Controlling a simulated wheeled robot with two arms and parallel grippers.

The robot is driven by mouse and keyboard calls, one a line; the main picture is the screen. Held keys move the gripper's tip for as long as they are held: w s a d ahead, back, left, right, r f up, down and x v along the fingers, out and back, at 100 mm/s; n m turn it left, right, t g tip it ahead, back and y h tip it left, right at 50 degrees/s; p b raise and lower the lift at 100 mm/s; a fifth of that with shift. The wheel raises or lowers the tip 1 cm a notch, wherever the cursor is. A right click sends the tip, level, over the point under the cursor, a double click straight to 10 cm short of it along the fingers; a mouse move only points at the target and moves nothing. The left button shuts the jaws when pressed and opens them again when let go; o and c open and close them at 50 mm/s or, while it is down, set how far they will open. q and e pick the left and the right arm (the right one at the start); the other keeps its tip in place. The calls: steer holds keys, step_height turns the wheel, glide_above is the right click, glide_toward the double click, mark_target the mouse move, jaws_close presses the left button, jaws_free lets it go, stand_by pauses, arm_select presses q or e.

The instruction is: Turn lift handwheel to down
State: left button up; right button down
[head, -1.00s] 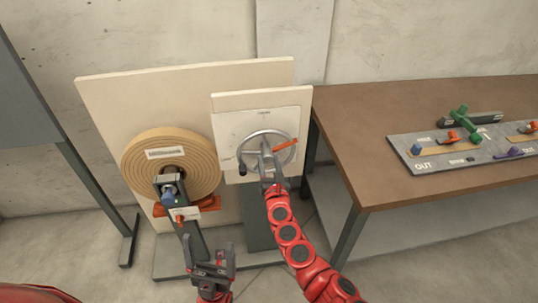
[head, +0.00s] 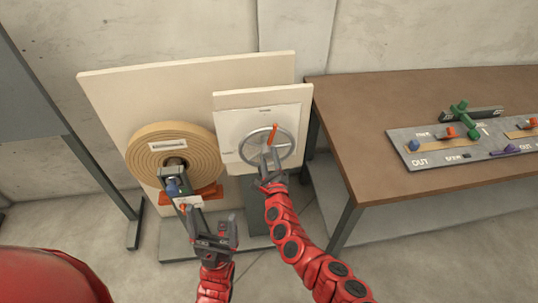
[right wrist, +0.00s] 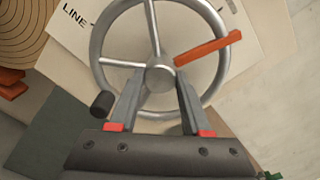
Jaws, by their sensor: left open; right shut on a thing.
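The grey spoked handwheel (head: 284,153) is mounted on a white label plate (head: 300,112) on a pale board. Its orange pointer (head: 274,131) points up, leaning slightly right, in the head view. In the right wrist view, the wheel (right wrist: 222,70) shows its pointer (right wrist: 208,48) and a black knob (right wrist: 102,103) at the lower left rim. My right gripper (head: 268,160) is shut on the wheel's hub, with its two fingers (right wrist: 158,84) on either side. My left gripper (head: 213,222) is open and empty, below the tape roll. The plate's lettering is too small to read in the head view.
A large tan roll (head: 150,165) with a blue and orange holder arm stands left of the wheel. A brown workbench (head: 370,110) with a control panel (head: 440,160) is at right.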

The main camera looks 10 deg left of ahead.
steer(key=shift+n+p, duration=0.35)
steer(key=shift+n, duration=0.75)
steer(key=shift+c, duration=1.8)
jaws_free()
